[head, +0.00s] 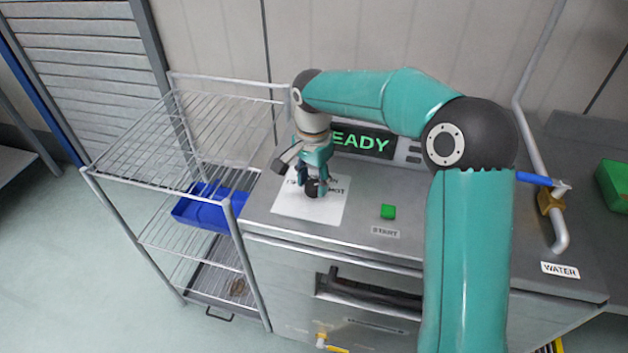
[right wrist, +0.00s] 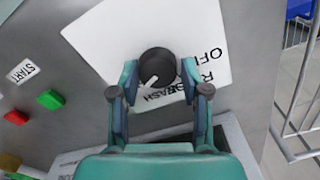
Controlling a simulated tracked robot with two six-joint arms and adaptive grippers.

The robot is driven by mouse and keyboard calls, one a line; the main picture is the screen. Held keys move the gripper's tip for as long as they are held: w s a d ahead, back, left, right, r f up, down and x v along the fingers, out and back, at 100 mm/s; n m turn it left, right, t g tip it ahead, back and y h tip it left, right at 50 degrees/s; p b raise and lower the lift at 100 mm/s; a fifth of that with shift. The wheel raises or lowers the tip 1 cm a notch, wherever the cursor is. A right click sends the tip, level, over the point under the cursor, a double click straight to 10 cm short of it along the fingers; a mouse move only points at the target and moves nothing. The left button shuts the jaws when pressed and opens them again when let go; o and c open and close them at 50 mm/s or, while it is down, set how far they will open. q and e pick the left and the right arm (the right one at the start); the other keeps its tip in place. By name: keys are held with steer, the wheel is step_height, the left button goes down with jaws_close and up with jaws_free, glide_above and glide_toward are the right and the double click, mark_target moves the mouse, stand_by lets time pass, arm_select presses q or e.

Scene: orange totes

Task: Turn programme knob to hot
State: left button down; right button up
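The round black programme knob (head: 312,188) stands on a white label sheet (head: 290,207) on the grey machine top. In the right wrist view the knob (right wrist: 157,64) has a white pointer towards the lower left, near lettering that seems to read WASH. OFF is printed to its right. In the head view HOT shows right of the knob. My right gripper (head: 313,184) points down over the knob, its fingers on either side. In the right wrist view the gripper (right wrist: 159,68) looks open, with a small gap at the right finger. My left gripper is out of view.
A green START button (head: 388,211) sits right of the sheet. A red button (right wrist: 16,117) shows in the wrist view. The display (head: 362,141) reads READY, partly hidden by my arm. A wire rack (head: 180,140) with a blue tray (head: 208,207) stands left; a water pipe (head: 535,130) rises right.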

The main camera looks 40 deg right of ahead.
mark_target(313, 184)
steer(key=shift+o, duration=1.4)
step_height(313, 184, up, 12)
steer(key=shift+f, duration=0.1)
